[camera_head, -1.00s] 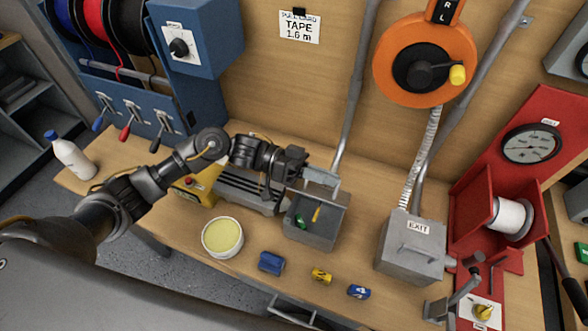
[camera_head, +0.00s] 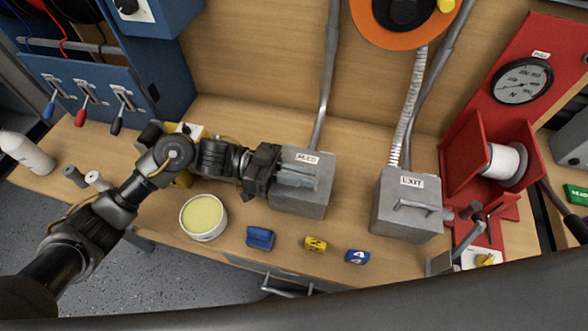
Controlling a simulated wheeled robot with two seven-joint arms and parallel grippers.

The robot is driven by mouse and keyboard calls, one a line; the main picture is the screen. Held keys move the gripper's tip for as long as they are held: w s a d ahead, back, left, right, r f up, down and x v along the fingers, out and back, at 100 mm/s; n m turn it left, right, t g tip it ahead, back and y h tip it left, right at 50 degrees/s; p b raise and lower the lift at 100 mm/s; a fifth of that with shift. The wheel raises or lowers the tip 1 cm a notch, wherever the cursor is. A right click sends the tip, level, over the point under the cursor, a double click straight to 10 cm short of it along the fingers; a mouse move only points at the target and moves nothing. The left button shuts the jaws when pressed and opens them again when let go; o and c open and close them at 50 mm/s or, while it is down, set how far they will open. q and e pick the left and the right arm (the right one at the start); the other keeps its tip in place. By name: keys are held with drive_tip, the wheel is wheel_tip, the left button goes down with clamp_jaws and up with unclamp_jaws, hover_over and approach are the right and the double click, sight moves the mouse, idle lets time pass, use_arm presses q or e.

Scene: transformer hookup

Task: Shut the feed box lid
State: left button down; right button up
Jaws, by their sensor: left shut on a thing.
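The grey feed box (camera_head: 302,205) stands on the wooden bench right of centre-left, below a conduit. Its lid (camera_head: 306,159), with a label reading FEED, lies down over the top, and the inside of the box is hidden. My left gripper (camera_head: 287,178) reaches in from the left at the lid and is shut on the lid's handle (camera_head: 298,177). The fingers partly cover the handle. My right gripper is out of view.
The grey EXIT box (camera_head: 405,212) stands to the right, shut. A tub of yellow paste (camera_head: 204,217), a blue block (camera_head: 260,238), a yellow block (camera_head: 315,244) and a blue numbered block (camera_head: 357,257) sit along the front. A red winch frame (camera_head: 470,160) stands at right.

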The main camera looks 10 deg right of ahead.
use_arm(q)
drive_tip(key=shift+s+f, duration=0.15)
drive_tip(key=shift+f, duration=0.25)
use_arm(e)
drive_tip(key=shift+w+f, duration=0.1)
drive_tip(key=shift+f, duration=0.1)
use_arm(q)
drive_tip(key=c, duration=1.5)
unclamp_jaws()
drive_tip(key=shift+a, duration=0.1)
